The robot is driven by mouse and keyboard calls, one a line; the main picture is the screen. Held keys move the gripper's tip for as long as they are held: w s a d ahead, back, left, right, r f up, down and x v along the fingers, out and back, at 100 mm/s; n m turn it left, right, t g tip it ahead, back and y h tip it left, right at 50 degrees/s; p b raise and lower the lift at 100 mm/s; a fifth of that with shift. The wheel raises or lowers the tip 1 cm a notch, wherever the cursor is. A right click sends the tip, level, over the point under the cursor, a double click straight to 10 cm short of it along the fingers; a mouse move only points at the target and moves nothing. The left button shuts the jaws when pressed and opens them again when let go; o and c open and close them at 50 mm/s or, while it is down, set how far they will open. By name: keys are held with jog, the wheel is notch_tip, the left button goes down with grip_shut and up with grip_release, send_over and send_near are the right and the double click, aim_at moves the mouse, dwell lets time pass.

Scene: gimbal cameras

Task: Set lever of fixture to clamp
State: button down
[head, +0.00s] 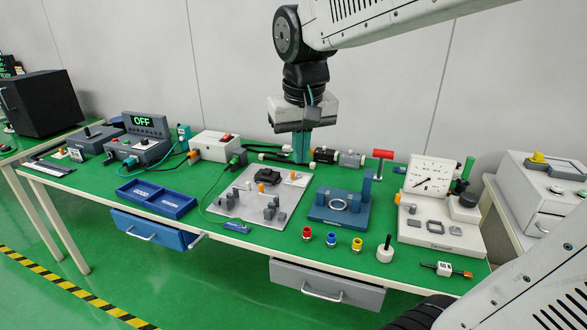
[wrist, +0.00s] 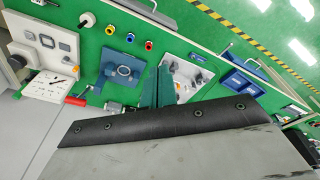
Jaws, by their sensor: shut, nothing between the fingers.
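A blue fixture block (head: 335,212) with a pale ring on it and an upright blue post at its right sits right of centre on the bench. It also shows in the wrist view (wrist: 112,77). A red-handled lever (head: 383,154) stands up behind its right side; the wrist view shows the red handle too (wrist: 75,101). I cannot tell whether this lever belongs to the blue fixture. My gripper (head: 301,160) points down, shut and empty, over the back of the bench, left of the red handle. Its teal fingers show in the wrist view (wrist: 157,87).
A grey plate (head: 233,211) with several small posts lies left of the fixture. A white gauge unit (head: 435,235) stands to the right. Several coloured rings and a white knobbed block (head: 385,253) line the front. Dark cylinders (head: 325,154) lie close beside my gripper.

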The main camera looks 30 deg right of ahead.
jog(key=w+d+f+m, duration=0.1)
jog(key=w+d, duration=0.2)
jog(key=w, duration=0.5)
jog(key=w+d+m, duration=0.1)
jog(key=w+d, duration=0.2)
jog(key=w, duration=0.4)
jog(key=w+d+f+m+h, duration=0.1)
jog(key=w+d+f+m, duration=0.1)
jog(key=w+d+f, duration=0.7)
jog(key=w+d+f+m+h, duration=0.1)
jog(key=w+d+f+m, duration=0.2)
jog(key=w+d+f, duration=0.6)
jog(key=w+f, duration=0.2)
jog(key=w, duration=0.5)
jog(key=shift+w+d+f+t, duration=0.25)
jog(key=shift+w+d+t, duration=0.1)
jog(key=shift+d+t, duration=0.05)
jog(key=x, duration=1)
jog(key=shift+f, duration=0.2)
jog(key=shift+s+a+r, duration=0.25)
jog(key=shift+s+a, duration=0.55)
jog(key=shift+a, duration=0.1)
jog(key=shift+s+a+f, duration=0.1)
jog(key=shift+s+a, duration=0.45)
jog(key=shift+a, duration=0.05)
